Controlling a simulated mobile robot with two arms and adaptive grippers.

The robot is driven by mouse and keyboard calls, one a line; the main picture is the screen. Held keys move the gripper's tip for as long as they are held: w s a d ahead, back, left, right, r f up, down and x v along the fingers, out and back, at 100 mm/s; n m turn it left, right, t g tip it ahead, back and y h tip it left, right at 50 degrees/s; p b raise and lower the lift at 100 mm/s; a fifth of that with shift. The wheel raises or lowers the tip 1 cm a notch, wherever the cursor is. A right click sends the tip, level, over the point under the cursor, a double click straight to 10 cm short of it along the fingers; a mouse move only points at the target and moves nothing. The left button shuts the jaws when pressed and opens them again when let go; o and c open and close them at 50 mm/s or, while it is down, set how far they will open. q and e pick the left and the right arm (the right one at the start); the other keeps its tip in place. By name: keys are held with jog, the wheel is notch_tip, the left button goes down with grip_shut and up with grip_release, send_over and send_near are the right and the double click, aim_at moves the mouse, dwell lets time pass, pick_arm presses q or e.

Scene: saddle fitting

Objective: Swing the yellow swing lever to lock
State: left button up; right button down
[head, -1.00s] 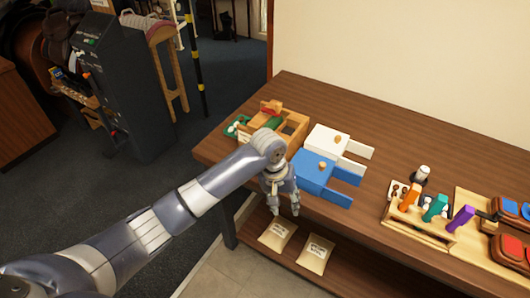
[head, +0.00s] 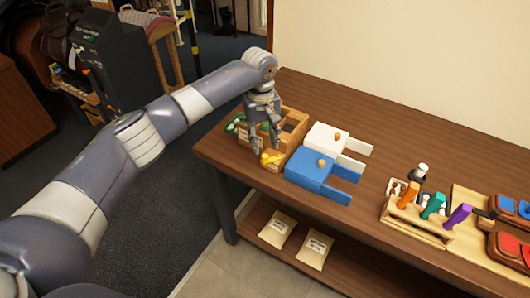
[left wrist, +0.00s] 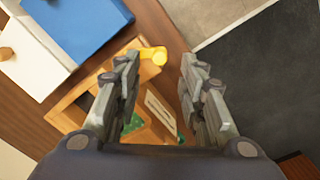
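The yellow swing lever (head: 270,158) is on a small wooden block at the table's front edge, left of the blue box. It also shows in the left wrist view (left wrist: 154,55), just beyond and between the fingertips. My left gripper (head: 264,148) hangs fingers-down over the front of the wooden tray (head: 292,141), close to the lever. Its fingers are apart and empty in the left wrist view (left wrist: 160,65). I cannot tell whether a fingertip touches the lever. My right gripper is not in view.
A rack with coloured-handled tools (head: 418,222) and red pouches (head: 508,250) lie further right. Two packets (head: 279,229) lie on the lower shelf.

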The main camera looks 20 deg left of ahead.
aim_at(265, 156)
pick_arm(q)
notch_tip(265, 156, down, 7)
jog(key=shift+d+r+p, duration=0.1)
jog(key=shift+r+p, duration=0.05)
jog(key=shift+p, duration=0.4)
grip_shut()
